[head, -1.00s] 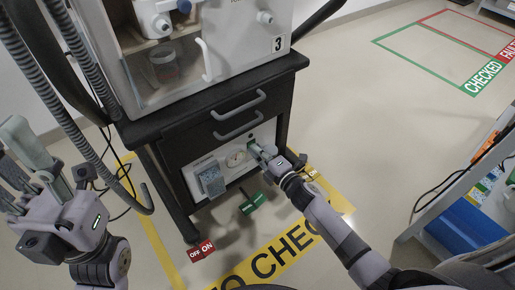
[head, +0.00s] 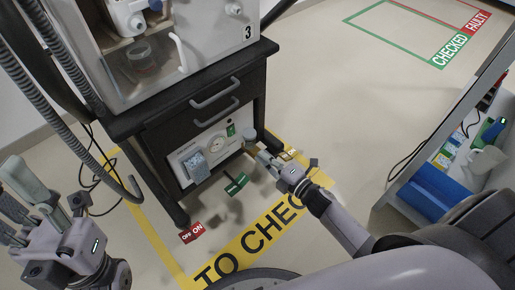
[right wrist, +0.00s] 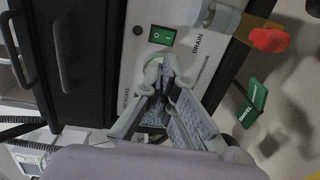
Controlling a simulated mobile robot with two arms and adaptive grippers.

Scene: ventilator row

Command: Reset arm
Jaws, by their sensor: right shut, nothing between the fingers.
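My right gripper (head: 263,158) is shut and empty in front of the ventilator cart's lower panel (head: 187,158), beside the grey drain bowl (head: 250,132). In the right wrist view its closed fingers (right wrist: 166,72) partly cover the round gauge (right wrist: 152,70). The gauge (head: 217,145) shows clear in the head view. A green rocker switch (right wrist: 162,36) sits near the DRAIN lettering, with an orange-red knob (right wrist: 268,40) at the upper right. My left gripper (head: 22,200) is at the left edge, its fingers apart and empty.
The cart with its two drawers (head: 215,105) stands in a yellow TO CHECK floor outline (head: 240,250). A green tag (head: 236,184) and a red OFF/ON tag (head: 191,232) are low before it. A workbench (head: 410,195) with a blue bin stands right. Open floor lies behind, with a green CHECKED outline (head: 400,45).

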